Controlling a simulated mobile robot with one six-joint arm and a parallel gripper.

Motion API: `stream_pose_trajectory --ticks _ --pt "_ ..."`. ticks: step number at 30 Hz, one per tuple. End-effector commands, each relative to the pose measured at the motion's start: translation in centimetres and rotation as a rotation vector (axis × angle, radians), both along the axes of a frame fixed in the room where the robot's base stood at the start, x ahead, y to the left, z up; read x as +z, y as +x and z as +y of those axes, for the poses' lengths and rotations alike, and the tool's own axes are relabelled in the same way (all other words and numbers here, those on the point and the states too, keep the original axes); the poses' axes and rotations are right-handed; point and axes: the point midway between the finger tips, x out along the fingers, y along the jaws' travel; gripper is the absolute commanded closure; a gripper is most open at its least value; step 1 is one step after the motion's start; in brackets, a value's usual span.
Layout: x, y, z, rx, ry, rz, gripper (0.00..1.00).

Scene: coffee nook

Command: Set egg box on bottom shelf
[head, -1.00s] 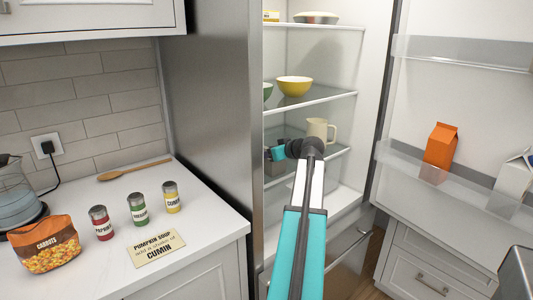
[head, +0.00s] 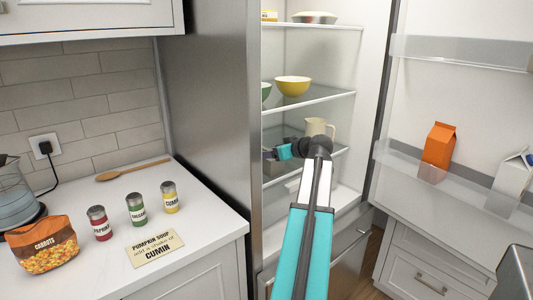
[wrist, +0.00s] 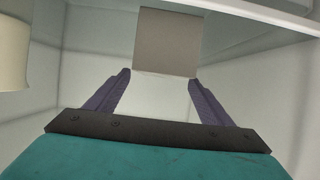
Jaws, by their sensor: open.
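A plain grey-brown box (wrist: 167,42), apparently the egg box, is in the wrist view just beyond my fingertips. Which surface it rests on is hard to tell. My gripper (wrist: 159,77) is open, with one dark finger on each side below the box, and I see no grip on it. In the head view my gripper (head: 268,156) is inside the fridge at the level of the shelf with the jug, partly hidden by my arm and the fridge's side. I cannot make out the egg box there. The fridge's bottom level (head: 342,199) looks bare where visible.
A cream jug (head: 318,127) stands close to my gripper. A yellow bowl (head: 293,86) and a green bowl (head: 266,92) are on the shelf above. The open fridge door on the right holds an orange carton (head: 438,146). The counter (head: 205,220) is at left.

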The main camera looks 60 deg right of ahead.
Motion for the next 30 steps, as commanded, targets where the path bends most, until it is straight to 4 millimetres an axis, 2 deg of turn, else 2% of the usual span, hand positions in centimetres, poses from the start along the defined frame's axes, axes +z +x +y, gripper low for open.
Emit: stream_pose_trajectory --ticks 9,15,30 --pt "2.0 -4.6 1.6 -0.003 -0.002 -0.002 0.25" --pt "2.8 -6.5 2.2 -0.002 -0.001 -0.001 0.25" --pt "3.1 -7.1 2.4 0.0 0.0 -0.001 0.25"
